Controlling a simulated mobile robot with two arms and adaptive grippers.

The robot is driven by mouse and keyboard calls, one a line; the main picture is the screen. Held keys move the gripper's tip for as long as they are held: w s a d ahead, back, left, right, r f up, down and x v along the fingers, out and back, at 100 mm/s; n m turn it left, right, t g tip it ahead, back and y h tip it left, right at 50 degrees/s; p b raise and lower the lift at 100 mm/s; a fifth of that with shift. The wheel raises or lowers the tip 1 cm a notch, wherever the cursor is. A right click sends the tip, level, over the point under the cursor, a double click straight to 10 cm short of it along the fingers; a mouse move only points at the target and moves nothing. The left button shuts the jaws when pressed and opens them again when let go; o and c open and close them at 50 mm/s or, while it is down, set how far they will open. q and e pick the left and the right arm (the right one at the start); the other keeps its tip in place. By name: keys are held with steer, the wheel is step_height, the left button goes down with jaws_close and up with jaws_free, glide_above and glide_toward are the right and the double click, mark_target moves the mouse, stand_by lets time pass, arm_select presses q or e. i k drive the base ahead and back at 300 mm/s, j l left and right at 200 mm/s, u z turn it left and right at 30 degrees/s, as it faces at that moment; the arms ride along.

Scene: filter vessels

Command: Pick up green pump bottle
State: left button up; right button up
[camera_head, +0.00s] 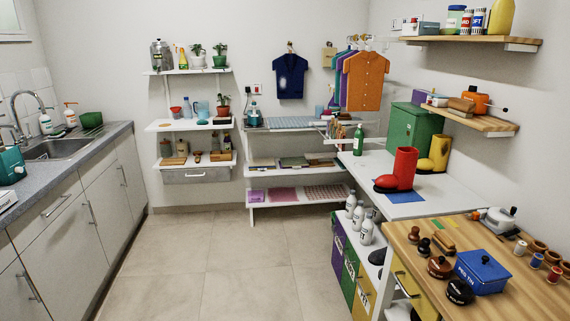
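A green bottle (358,141) with a narrow neck stands upright at the far left part of the white table, left of the red boot. It is too small to tell whether it has a pump top. By the sink at the left stand a pale bottle with an orange-red top (70,116) and another pale bottle (45,123), whose top is unclear. Neither of my grippers is in view.
A red boot (399,171) and a green metal box (413,130) stand on the white table (352,165). White bottles (366,230) stand below its left edge. The tiled floor (210,265) is clear.

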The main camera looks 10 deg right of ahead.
mark_target(359, 138)
steer(key=i+j+z, duration=0.3)
steer(key=i+z, duration=0.15)
steer(key=i, duration=0.25)
steer(key=i+j+z, duration=0.5)
steer(key=i, duration=0.1)
